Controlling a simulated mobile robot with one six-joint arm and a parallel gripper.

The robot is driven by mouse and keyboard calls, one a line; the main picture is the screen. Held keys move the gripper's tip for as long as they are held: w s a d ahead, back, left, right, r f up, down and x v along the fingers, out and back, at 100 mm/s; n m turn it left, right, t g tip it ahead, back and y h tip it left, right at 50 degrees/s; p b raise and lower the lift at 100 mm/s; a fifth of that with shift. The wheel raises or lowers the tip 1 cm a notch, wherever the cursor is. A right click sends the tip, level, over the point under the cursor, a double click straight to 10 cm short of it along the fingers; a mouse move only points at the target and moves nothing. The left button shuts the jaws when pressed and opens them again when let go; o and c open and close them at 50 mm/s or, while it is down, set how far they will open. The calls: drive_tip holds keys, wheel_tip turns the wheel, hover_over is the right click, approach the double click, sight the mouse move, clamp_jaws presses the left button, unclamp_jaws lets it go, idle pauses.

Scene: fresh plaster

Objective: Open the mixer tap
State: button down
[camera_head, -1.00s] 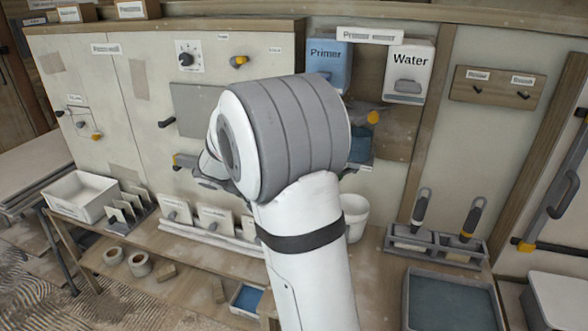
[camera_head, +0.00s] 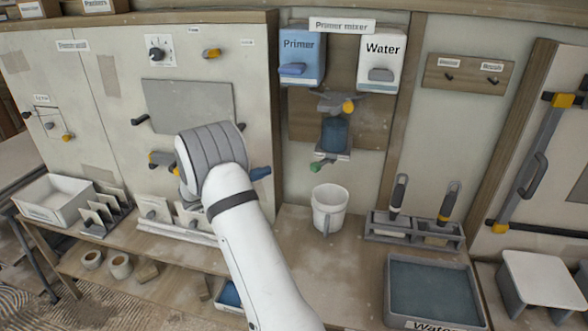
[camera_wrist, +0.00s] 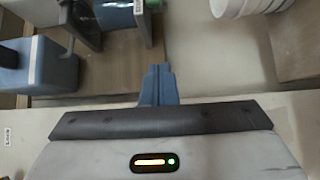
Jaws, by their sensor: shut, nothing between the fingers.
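The mixer tap (camera_head: 322,165) is a small green-handled fitting under the blue mixing vessel (camera_head: 335,132) of the primer mixer. Its green part (camera_wrist: 143,8) also shows at the top edge of the wrist view, partly cut off. A white bucket (camera_head: 328,208) stands on the bench below the tap. My gripper (camera_head: 262,173) is to the left of the tap and apart from it, its blue fingertips pointing right. In the wrist view my gripper (camera_wrist: 156,82) shows its blue fingers together and empty.
Blue Primer (camera_head: 302,62) and white Water (camera_head: 382,68) dispensers hang above the mixer, with a yellow knob (camera_head: 349,106) between them and the vessel. A tool rack (camera_head: 415,230) and a water tray (camera_head: 435,290) lie to the right.

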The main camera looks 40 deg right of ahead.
sight(324, 162)
drive_tip(key=s+d+p, duration=0.4)
drive_tip(key=d, duration=0.6)
drive_tip(key=shift+s+d, duration=0.25)
drive_tip(key=shift+s, duration=0.05)
